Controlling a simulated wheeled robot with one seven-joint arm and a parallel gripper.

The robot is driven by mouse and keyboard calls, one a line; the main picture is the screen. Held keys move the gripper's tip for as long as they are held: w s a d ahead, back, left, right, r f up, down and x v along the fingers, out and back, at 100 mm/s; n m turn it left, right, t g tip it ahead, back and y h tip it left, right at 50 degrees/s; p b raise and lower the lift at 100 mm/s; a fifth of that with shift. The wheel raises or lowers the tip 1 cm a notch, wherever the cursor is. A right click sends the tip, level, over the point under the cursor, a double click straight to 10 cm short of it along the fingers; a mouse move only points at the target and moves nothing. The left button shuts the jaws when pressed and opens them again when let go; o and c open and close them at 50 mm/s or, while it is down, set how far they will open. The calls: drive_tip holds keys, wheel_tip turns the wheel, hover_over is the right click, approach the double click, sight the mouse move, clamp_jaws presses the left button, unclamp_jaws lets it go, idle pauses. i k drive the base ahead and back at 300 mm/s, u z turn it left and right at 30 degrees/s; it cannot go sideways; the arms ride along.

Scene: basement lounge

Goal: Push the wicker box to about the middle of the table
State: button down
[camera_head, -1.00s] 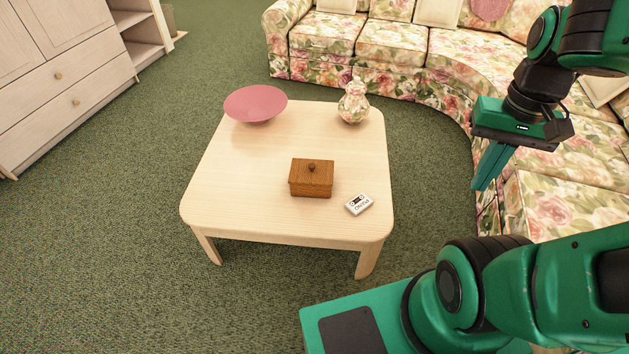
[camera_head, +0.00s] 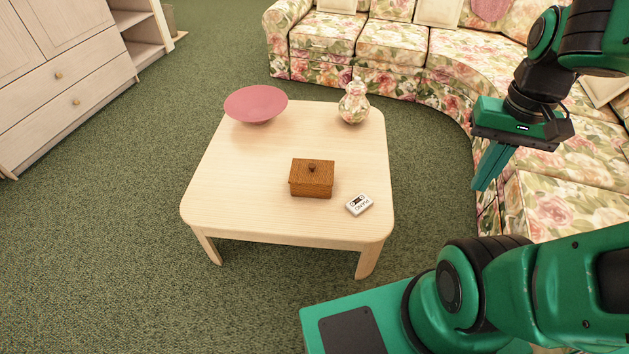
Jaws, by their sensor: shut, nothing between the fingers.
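The wicker box (camera_head: 311,181) is brown and woven, with a lid and a dark round knob on top. It stands upright on the light wooden table (camera_head: 240,190), a little right of the table's middle and towards the near edge. My gripper (camera_head: 482,187) is at the right of the picture, off the table's right side and in front of the sofa. It points downward with its fingers together and holds nothing. It is well apart from the box.
A white cassette (camera_head: 359,204) lies just right of the box near the table's right front corner. A pink bowl (camera_head: 256,104) stands at the back left and a floral vase (camera_head: 353,103) at the back right. The table's left part is clear. A floral sofa (camera_head: 395,45) curves behind and right.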

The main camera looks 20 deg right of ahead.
sight(296, 190)
drive_tip(key=z, duration=1.55)
drive_tip(key=k, duration=1.15)
drive_tip(key=u, duration=1.6)
drive_tip(key=i, duration=1)
